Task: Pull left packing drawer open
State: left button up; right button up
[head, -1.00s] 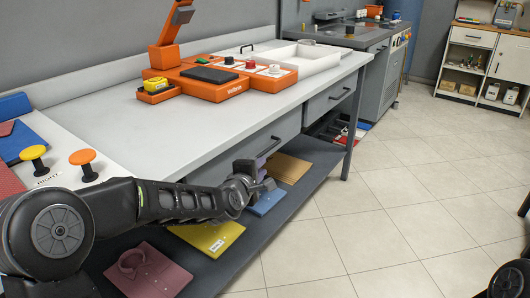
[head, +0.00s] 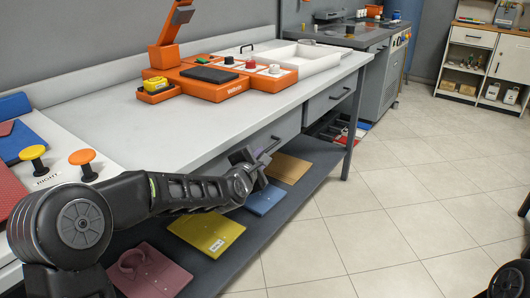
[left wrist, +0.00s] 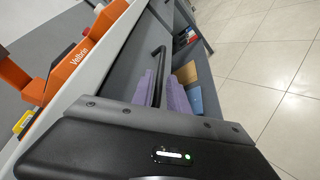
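The left packing drawer (head: 285,128) is a grey front under the white worktop, and it looks closed. Its black bar handle (left wrist: 162,60) shows in the left wrist view. My left gripper (head: 256,163) is at the handle in the head view. In the left wrist view its two lavender finger pads (left wrist: 161,92) stand apart, one on each side of the handle's near part. A gap shows between the pads, so the gripper looks open around the handle; contact is unclear. My right gripper is out of view.
A second drawer (head: 328,96) with a black handle is to the right. The lower shelf (head: 262,222) holds a yellow folder (head: 207,232), a blue one (head: 264,199) and a tan one (head: 287,167). An orange device (head: 212,84) stands on the worktop. The tiled floor in front is clear.

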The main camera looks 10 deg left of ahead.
aim_at(265, 151)
pick_arm(q)
jog(key=x, duration=0.5)
grip_shut()
jog(key=shift+f, duration=0.1)
dwell(1.3)
